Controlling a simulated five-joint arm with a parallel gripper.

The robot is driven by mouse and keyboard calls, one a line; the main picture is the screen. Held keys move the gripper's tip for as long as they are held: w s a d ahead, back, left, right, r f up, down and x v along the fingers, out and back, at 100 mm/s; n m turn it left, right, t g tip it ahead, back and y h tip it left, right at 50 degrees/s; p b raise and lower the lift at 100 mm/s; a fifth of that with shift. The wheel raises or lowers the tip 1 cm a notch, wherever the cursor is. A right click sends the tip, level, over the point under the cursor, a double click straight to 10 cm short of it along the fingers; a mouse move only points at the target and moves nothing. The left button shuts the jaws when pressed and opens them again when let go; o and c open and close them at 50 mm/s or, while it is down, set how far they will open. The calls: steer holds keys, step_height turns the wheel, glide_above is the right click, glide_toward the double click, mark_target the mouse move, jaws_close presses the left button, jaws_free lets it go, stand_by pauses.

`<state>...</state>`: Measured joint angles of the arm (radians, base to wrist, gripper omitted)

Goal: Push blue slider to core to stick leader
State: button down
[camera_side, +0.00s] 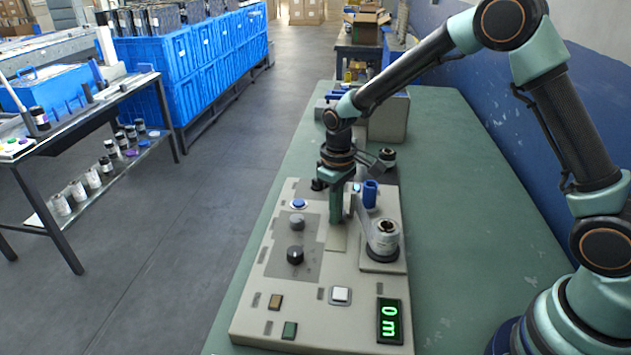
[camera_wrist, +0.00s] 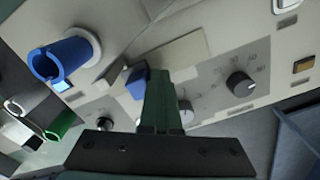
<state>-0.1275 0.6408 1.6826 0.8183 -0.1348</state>
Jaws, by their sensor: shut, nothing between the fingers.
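My gripper (camera_side: 336,218) is shut and empty, pointing down over the middle of the grey-beige panel. Its dark green fingers (camera_wrist: 160,80) also show in the wrist view. A small blue slider block (camera_wrist: 136,83) is right beside the fingertips, on their left in the wrist view; I cannot tell whether they touch. In the side view a small light-blue spot (camera_side: 356,187) shows just right of the gripper. A hollow blue core (camera_side: 370,194) stands upright behind a metal spindle; in the wrist view the slotted blue core (camera_wrist: 60,62) sits apart from the slider. No leader is clearly made out.
The panel (camera_side: 255,328) carries a metal spindle (camera_side: 384,237), a black knob (camera_side: 295,255), a blue button (camera_side: 299,204), a white button (camera_side: 340,295) and a green-lit display (camera_side: 390,321). A grey machine block (camera_side: 388,120) stands behind. The green table (camera_side: 470,230) is clear at right.

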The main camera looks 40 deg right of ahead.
steer(key=shift+w+d, duration=0.8)
steer(key=shift+w, duration=0.05)
steer(key=shift+s+a, duration=0.5)
step_height(320, 180, up, 8)
stand_by(0.4)
steer(key=s+d+r+m+t, duration=0.1)
steer(key=s+d+r+t, duration=0.1)
steer(key=s+r, duration=0.3)
steer(key=s+d+r+m+t, duration=0.2)
steer(key=s+r, duration=0.4)
steer(key=s, duration=0.5)
steer(key=shift+s+d+r+t, duration=0.35)
steer(key=shift+d+t, duration=0.2)
steer(key=shift+t, duration=0.25)
